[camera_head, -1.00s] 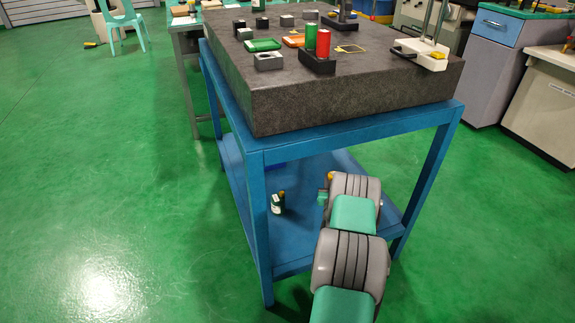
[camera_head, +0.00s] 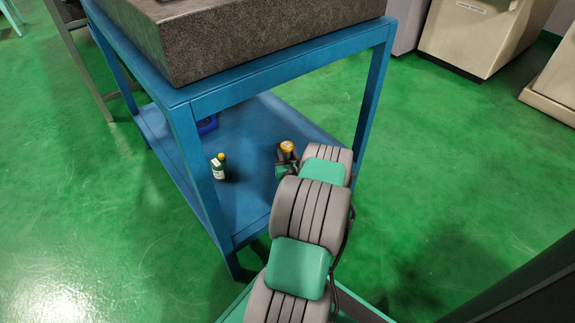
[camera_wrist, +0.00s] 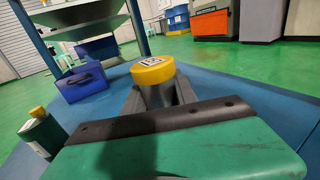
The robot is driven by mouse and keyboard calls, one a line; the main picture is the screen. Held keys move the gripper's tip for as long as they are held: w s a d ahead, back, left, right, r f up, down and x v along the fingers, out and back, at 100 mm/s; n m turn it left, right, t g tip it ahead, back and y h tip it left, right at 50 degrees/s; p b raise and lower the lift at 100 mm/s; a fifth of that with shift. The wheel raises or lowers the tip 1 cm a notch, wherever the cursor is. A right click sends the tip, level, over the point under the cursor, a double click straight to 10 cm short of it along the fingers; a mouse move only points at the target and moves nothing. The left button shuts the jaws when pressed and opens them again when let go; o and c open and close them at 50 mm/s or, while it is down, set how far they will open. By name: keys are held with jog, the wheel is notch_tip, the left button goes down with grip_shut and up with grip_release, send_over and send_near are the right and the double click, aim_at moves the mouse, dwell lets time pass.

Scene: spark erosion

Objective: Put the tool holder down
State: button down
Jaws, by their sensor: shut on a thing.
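The tool holder (camera_wrist: 158,94) has a grey metal body and a yellow top with a black-and-white label. In the wrist view it stands about upright between the dark fingers of my gripper (camera_wrist: 160,102), which is shut on it. In the head view its yellow top (camera_head: 287,146) shows just beyond my gripper (camera_head: 286,160), over the lower blue shelf (camera_head: 240,125) of the table. Its lower end is hidden, so I cannot tell whether it touches the shelf.
A green bottle (camera_head: 219,168) with a yellow cap stands on the shelf to the left; it also shows in the wrist view (camera_wrist: 42,132). A blue box (camera_wrist: 83,82) sits farther back. Blue table legs (camera_head: 196,160) and the granite slab (camera_head: 230,40) above bound the space. Bare shelf lies between.

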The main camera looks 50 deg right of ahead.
aim_at(289, 158)
jog(key=shift+s+d+f, duration=0.1)
jog(key=shift+s+f, duration=0.25)
jog(key=f+b, duration=0.3)
jog(key=f, duration=0.1)
jog(key=shift+s, duration=0.35)
jog(key=shift+r, duration=0.15)
jog(key=c, duration=1)
grip_release()
jog(key=shift+o, duration=0.2)
